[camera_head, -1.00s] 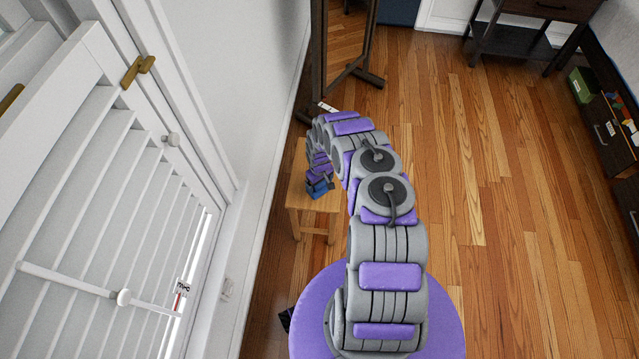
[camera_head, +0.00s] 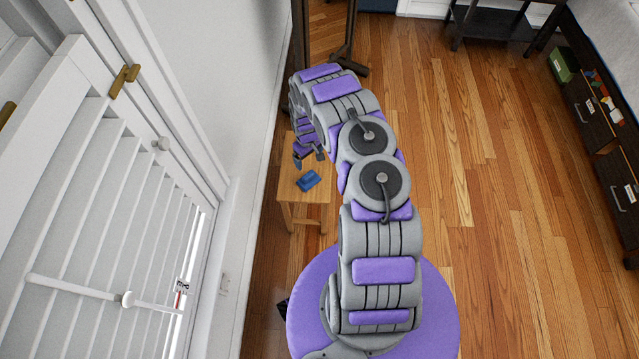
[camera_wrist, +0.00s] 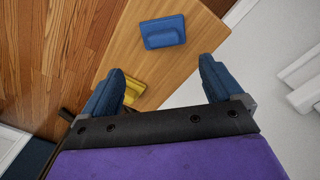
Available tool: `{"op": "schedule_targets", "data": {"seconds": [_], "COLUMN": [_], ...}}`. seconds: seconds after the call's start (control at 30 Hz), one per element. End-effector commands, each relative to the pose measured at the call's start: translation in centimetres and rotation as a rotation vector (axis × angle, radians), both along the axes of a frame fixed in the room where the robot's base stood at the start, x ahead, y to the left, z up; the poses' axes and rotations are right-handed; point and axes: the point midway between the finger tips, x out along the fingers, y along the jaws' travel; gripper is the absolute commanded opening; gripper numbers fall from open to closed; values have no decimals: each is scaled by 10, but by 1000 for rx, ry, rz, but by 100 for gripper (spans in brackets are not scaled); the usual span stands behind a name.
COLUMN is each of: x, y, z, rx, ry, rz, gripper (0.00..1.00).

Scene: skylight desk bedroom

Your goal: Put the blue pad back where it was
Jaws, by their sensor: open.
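The blue pad (camera_head: 308,180) lies on the top of a small wooden stool (camera_head: 290,188) beside the wall. In the wrist view the blue pad (camera_wrist: 163,32) rests on the wooden top (camera_wrist: 190,65), beyond my fingertips and apart from them. My gripper (camera_wrist: 162,80) is open and empty, with its two blue fingers spread wide. In the head view my gripper (camera_head: 308,158) is above the stool, just behind the pad. A yellow object (camera_wrist: 133,90) shows by the left finger in the wrist view, partly hidden by it.
A dark-framed standing mirror (camera_head: 330,35) is behind the stool. White louvred doors (camera_head: 100,190) and a wall are on the left. A dark shelf with a green box (camera_head: 563,65) stands at the right. The wooden floor (camera_head: 470,200) between is clear.

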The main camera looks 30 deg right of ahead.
Motion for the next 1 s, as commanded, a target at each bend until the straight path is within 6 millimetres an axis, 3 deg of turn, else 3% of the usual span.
{"op": "schedule_targets", "data": {"seconds": [0.27, 0.53, 0.77, 1.0], "x": [-7, -33, -72, -125], "y": [-10, 1, 23, 55], "z": [106, 212, 291, 363], "rx": [-71, -112, -123, -113], "ry": [31, 54, 71, 79], "rz": [-43, -104, -155, -197], "gripper": [93, 93, 93, 93]}}
